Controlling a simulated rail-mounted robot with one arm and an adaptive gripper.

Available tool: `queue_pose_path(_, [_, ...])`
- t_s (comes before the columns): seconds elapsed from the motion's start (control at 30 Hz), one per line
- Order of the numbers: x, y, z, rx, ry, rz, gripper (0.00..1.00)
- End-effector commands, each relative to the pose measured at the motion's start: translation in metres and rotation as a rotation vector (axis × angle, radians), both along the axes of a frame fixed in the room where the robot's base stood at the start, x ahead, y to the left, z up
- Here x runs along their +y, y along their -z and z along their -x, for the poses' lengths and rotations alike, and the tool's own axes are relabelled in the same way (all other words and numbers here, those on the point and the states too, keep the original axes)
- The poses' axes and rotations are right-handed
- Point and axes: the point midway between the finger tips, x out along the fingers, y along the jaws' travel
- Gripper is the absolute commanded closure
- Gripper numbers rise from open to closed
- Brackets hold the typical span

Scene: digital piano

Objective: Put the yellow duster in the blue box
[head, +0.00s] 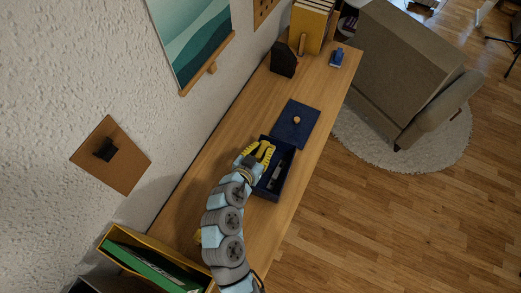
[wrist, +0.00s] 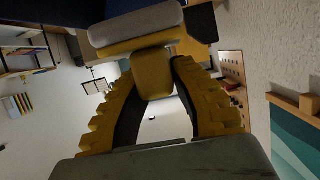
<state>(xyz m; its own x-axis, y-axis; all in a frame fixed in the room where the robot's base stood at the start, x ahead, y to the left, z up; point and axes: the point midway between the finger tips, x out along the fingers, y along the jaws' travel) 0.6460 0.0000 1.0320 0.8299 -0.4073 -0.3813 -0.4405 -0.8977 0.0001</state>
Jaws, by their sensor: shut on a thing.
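The open blue box (head: 283,189) stands on the wooden desk, with a dark grey item (head: 277,178) inside. My gripper (head: 264,150) is at the box's upper left end in the head view, over or close to its rim; the exact height is unclear. In the wrist view, my gripper (wrist: 153,80) is shut on the yellow duster (wrist: 153,70), with one finger on each side of its yellow grip. The duster's light grey pad shows beyond the grip. In the head view the duster cannot be told apart from the yellow fingers.
A flat blue lid (head: 291,133) with a round knob lies just beyond the box. A black holder (head: 284,60), yellow binders (head: 309,27) and a small blue item (head: 337,58) stand farther along the desk (head: 325,90). A yellow tray (head: 150,245) is at the near end.

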Motion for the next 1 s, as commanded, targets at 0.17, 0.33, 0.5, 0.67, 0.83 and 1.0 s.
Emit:
queue_pose_path(0.17, [0.000, 0.014, 0.000, 0.002, 0.001, 0.000, 1.00])
queue_pose_path(0.33, [0.000, 0.025, 0.000, 0.003, -0.001, 0.001, 1.00])
queue_pose_path(0.5, [0.000, 0.035, 0.000, 0.000, -0.002, 0.000, 1.00])
queue_pose_path(0.67, [0.000, 0.044, 0.000, -0.001, -0.002, 0.000, 1.00])
queue_pose_path(0.83, [0.000, 0.052, 0.000, 0.000, -0.001, 0.000, 1.00])
queue_pose_path(1.0, [0.000, 0.057, 0.000, 0.000, -0.001, 0.000, 1.00])
